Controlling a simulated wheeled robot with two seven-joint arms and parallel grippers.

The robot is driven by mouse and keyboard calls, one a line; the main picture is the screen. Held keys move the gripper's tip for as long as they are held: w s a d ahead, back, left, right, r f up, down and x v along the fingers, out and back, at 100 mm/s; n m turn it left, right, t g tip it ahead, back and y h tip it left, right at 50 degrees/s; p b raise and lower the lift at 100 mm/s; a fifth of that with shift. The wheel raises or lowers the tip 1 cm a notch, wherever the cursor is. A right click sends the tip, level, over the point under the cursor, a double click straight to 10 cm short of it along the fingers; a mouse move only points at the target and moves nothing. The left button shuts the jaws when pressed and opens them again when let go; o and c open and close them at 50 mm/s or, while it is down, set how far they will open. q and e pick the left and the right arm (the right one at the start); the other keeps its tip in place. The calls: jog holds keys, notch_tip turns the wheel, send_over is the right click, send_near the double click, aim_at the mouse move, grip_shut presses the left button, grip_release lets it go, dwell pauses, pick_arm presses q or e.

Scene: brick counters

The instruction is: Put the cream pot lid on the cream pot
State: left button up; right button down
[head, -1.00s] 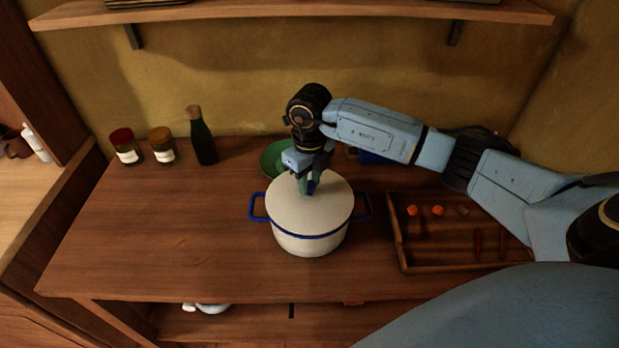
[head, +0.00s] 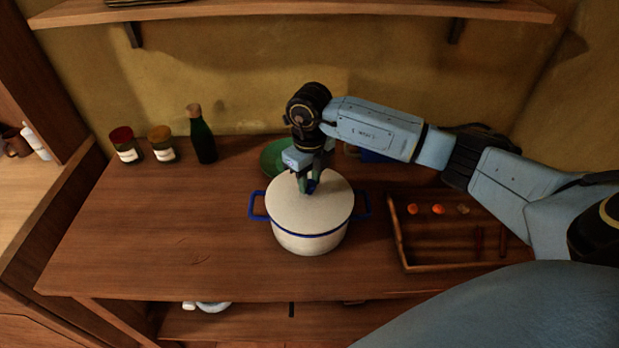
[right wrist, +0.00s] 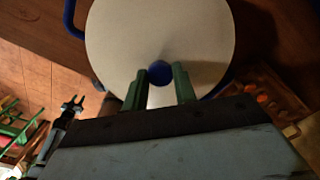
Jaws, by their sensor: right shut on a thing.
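The cream pot (head: 308,242) stands on the wooden counter, with a blue handle on each side. The cream pot lid (head: 300,212) lies over the pot's top and looks level; whether it is fully seated is hard to tell. My right gripper (head: 309,187) is above the lid, shut on its blue knob. In the right wrist view the green fingers (right wrist: 160,82) stand on either side of the blue knob (right wrist: 158,70), with the round lid (right wrist: 160,28) behind. My left gripper is not seen in the head view.
A wooden tray (head: 402,250) with small orange items is right of the pot. A green plate (head: 272,157) lies behind it. A green bottle (head: 203,138) and two jars (head: 125,146) stand at the back left. The counter's left and front are clear.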

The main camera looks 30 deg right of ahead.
jog(key=shift+f+b, duration=0.4)
jog(key=shift+b, duration=0.05)
dwell(1.1)
jog(key=c, duration=0.6)
grip_release()
jog(key=shift+o, duration=0.2)
jog(key=shift+r+p, duration=2.45)
jog(key=shift+r, duration=1.05)
